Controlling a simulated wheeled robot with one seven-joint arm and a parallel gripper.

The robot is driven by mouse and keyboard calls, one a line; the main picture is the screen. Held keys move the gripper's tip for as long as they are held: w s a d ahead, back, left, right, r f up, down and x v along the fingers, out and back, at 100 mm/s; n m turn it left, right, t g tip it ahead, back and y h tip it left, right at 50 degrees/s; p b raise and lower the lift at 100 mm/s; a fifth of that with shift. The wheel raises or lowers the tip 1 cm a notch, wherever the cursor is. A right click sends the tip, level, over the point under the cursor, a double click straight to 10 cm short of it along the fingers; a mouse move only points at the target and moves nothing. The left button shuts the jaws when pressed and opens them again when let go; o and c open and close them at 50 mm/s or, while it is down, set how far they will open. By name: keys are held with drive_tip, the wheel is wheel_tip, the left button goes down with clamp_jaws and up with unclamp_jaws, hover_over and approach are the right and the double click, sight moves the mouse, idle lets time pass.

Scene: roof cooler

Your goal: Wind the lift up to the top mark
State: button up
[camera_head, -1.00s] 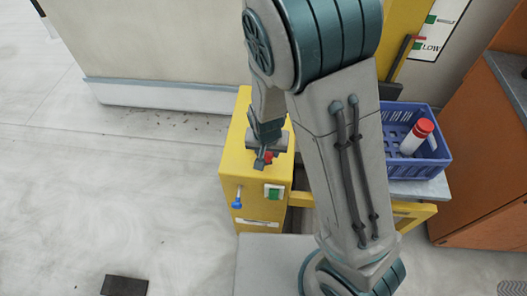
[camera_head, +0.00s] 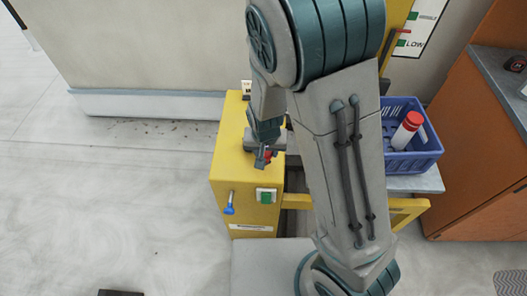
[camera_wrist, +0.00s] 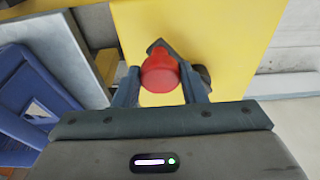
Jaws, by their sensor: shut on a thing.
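The yellow lift has a box (camera_head: 237,173) with a crank on its top. My gripper (camera_head: 264,158) is over that top, shut on the crank's red knob (camera_wrist: 160,74). In the wrist view the knob sits between the two fingers (camera_wrist: 160,92); a dark crank part shows behind it. The lift's platform (camera_head: 420,184) carries a blue crate (camera_head: 416,160) with a red-capped white bottle (camera_head: 407,131) in it. A red pointer (camera_head: 404,30) stands a little above the LOW mark (camera_head: 402,43), below another green mark (camera_head: 413,16). The top mark is out of view.
The box front has a green switch (camera_head: 266,196) and a blue-handled lever (camera_head: 229,204). An orange cabinet (camera_head: 480,200) with a grey top stands to the right. A pale wall (camera_head: 150,50) is behind. The floor at left is mostly clear.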

drive_tip(key=shift+d+f, duration=0.1)
drive_tip(key=shift+d, duration=0.1)
drive_tip(key=shift+w+d+b, duration=0.4)
drive_tip(key=shift+w+d, duration=0.2)
drive_tip(key=shift+d, duration=0.15)
drive_tip(key=shift+w+d+b, duration=0.35)
drive_tip(key=shift+w+d, duration=0.1)
drive_tip(key=shift+w, duration=0.15)
drive_tip(key=shift+w+d, duration=0.15)
drive_tip(key=shift+w, duration=0.2)
drive_tip(key=shift+w+d+b, duration=0.35)
drive_tip(key=shift+w+d, duration=0.1)
drive_tip(key=shift+w, duration=0.35)
